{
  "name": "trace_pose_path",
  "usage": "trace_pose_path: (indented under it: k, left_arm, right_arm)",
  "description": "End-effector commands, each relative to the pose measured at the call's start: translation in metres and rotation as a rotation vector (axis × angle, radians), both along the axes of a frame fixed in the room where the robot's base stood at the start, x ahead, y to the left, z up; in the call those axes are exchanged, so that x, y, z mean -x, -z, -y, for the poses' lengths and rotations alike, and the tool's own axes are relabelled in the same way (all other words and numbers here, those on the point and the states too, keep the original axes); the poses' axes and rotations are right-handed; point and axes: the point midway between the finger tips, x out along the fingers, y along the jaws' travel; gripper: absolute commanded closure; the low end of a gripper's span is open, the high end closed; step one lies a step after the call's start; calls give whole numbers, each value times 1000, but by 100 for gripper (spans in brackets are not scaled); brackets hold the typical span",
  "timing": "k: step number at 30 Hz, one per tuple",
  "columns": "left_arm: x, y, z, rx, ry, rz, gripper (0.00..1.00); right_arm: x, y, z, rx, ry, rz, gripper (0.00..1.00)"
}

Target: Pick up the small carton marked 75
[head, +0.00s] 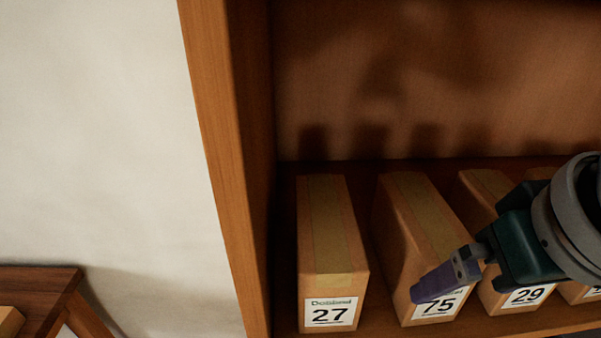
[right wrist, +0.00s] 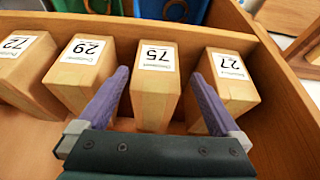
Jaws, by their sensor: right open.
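The small carton marked 75 (head: 407,205) stands on the wooden shelf between the cartons marked 27 and 29. It is a tan box with a white label on its front. In the right wrist view the carton (right wrist: 153,104) shows between my two purple fingers, with its label upside down. My right gripper (head: 428,291) is open, its fingers at the label end of the carton, hiding part of the label in the head view. In the right wrist view the open gripper (right wrist: 160,74) has a finger on each side of the carton; whether they touch it is unclear. My left gripper is not in view.
Carton 27 (head: 325,220) stands left of it and carton 29 (head: 485,185) right of it, with narrow gaps. Carton 72 (right wrist: 28,62) stands beyond carton 29. An upright wooden side panel (head: 225,150) bounds the shelf at the left. A wooden table (head: 40,287) is at lower left.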

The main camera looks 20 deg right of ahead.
Motion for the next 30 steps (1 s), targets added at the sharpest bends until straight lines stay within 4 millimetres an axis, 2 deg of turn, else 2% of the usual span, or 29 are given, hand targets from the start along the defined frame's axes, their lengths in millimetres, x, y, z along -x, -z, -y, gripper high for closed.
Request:
trace_pose_path:
  k: [9,15,24,30]
  left_arm:
    - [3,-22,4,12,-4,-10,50]
    - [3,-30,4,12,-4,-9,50]
    - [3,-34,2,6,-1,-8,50]
    - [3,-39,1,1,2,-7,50]
  right_arm:
    - [-61,-5,14,-1,3,1,0]
    - [-92,-3,20,-1,1,2,0]
    - [-110,-3,24,-1,-2,2,0]
    - [-119,24,26,-1,0,-2,0]
